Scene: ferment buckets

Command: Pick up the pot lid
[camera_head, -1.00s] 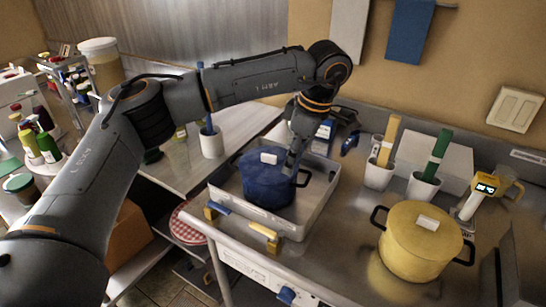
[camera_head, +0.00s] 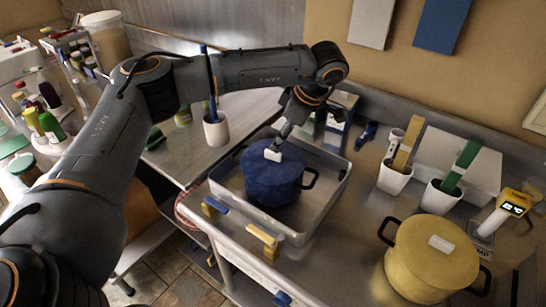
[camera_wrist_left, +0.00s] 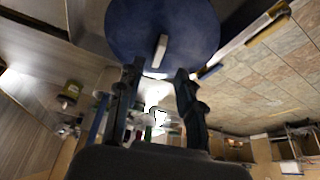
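A dark blue pot (camera_head: 272,188) with a blue lid (camera_head: 255,162) sits upright in a metal tray (camera_head: 305,225). The lid's small white handle (camera_head: 273,155) stands at its middle. My left gripper (camera_head: 279,143) is at the handle, coming from behind and above. In the left wrist view the fingers of my left gripper (camera_wrist_left: 159,68) are apart, with the white handle (camera_wrist_left: 160,50) in line with the gap. I cannot tell whether they touch it. A yellow pot (camera_head: 425,275) with its own lid stands at the right. My right gripper is not in view.
White cups (camera_head: 394,176) with coloured strips stand behind the yellow pot, near a yellow handheld device (camera_head: 512,203). A white cup (camera_head: 216,130) stands left of the tray. Bottles (camera_head: 48,125) crowd the far left. The counter between tray and yellow pot is clear.

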